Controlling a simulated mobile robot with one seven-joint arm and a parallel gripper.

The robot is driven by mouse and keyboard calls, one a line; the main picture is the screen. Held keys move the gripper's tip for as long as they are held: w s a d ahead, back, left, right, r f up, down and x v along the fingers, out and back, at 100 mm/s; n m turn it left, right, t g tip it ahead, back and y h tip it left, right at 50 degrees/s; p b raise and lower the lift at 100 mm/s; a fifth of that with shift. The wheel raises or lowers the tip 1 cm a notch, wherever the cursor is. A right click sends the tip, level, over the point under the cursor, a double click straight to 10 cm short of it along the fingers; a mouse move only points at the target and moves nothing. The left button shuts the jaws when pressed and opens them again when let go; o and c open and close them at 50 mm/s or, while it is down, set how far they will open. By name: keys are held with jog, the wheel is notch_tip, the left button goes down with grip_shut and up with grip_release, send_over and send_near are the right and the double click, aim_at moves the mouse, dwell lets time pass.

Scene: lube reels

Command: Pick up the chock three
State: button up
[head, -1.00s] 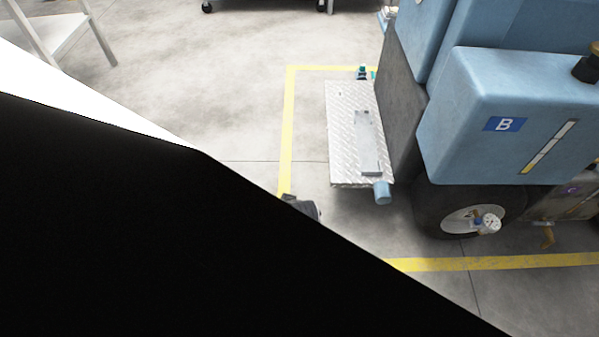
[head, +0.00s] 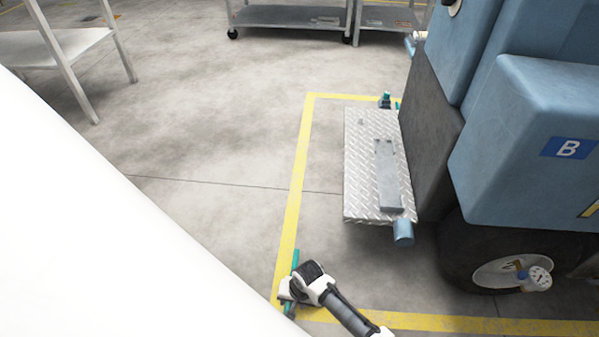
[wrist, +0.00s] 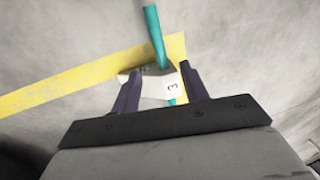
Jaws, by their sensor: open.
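Chock three (wrist: 155,86) is a pale block marked "3" with a teal bar (wrist: 154,35) running through it. In the wrist view it lies between the two dark fingers of my gripper (wrist: 160,70). The fingers are apart, one on each side of the block, and I cannot tell whether either touches it. In the head view the teal bar (head: 295,262) shows beside the end of my arm at the yellow floor corner. My arm hides most of the block there.
A blue machine (head: 530,140) with a wheel (head: 500,272) stands at the right, with a metal tread step (head: 360,185) on its side. Yellow tape (head: 296,180) marks the floor around it. Carts (head: 290,16) stand at the back. The floor at centre left is clear.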

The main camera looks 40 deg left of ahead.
jog(key=b+x, duration=0.3)
jog(key=x, duration=0.5)
jog(key=shift+w+f, duration=0.1)
jog(key=shift+f, duration=0.35)
jog(key=shift+w+b+x, duration=0.15)
jog(key=shift+b+x, duration=0.45)
jog(key=shift+x, duration=0.8)
jog(key=shift+w+b+x, duration=0.15)
jog(key=shift+b+x, duration=0.45)
jog(key=shift+x, duration=0.75)
grip_shut()
jog(key=shift+a, duration=0.1)
